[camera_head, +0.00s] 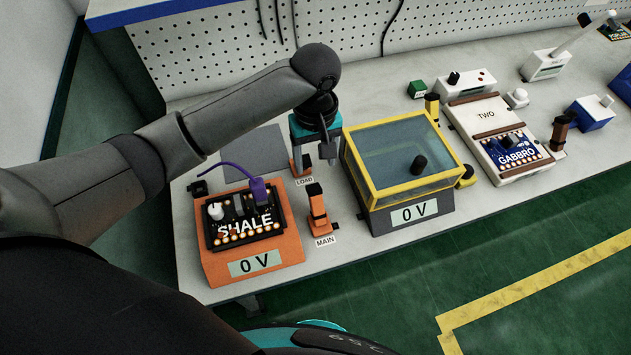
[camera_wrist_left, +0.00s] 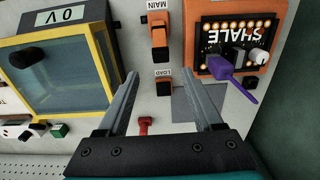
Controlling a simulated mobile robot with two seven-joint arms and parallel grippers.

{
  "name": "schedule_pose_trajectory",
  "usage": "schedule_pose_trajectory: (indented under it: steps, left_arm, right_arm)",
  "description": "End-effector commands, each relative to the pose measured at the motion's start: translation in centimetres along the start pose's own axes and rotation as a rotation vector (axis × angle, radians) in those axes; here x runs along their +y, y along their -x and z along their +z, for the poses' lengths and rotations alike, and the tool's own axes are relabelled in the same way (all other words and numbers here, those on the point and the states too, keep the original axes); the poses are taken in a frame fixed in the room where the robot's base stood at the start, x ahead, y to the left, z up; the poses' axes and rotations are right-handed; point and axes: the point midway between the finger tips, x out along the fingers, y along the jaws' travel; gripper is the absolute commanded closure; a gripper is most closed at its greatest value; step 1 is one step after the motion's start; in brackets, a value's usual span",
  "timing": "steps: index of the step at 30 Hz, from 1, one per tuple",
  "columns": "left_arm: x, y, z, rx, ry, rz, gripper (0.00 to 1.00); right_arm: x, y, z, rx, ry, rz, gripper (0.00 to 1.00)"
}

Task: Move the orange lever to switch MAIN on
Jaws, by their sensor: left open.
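The orange MAIN lever (camera_head: 318,208) stands on the bench between the orange SHALE unit and the yellow-framed box, its label in front of it. In the left wrist view the MAIN lever (camera_wrist_left: 159,33) is at the top centre, beyond my fingertips. My left gripper (camera_head: 327,152) is open and empty, above the bench near LOAD and behind MAIN. My right gripper is not in view.
The orange unit (camera_head: 205,262) holds the SHALE board (camera_head: 275,228) with a purple plug (camera_head: 259,191); its display reads 0 V. The yellow-framed box (camera_head: 385,218) also reads 0 V and stands close on the right. A red part (camera_wrist_left: 145,124) lies below LOAD in the wrist view.

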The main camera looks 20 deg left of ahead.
Motion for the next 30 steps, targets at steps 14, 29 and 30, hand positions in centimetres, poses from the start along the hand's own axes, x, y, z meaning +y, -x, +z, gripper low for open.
schedule_pose_trajectory:
  steps: [14,29,30]
  left_arm:
    - [-0.1,-9.5,0.1,0.000,-0.001,-0.003,0.32]
    - [0.0,-14.8,0.0,0.002,-0.003,0.001,0.32]
    - [0.0,-14.8,0.0,0.002,-0.003,0.001,0.32]
  right_arm:
    - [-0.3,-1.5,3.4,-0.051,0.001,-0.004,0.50]
    - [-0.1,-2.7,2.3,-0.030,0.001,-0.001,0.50]
    - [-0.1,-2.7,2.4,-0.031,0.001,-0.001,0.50]
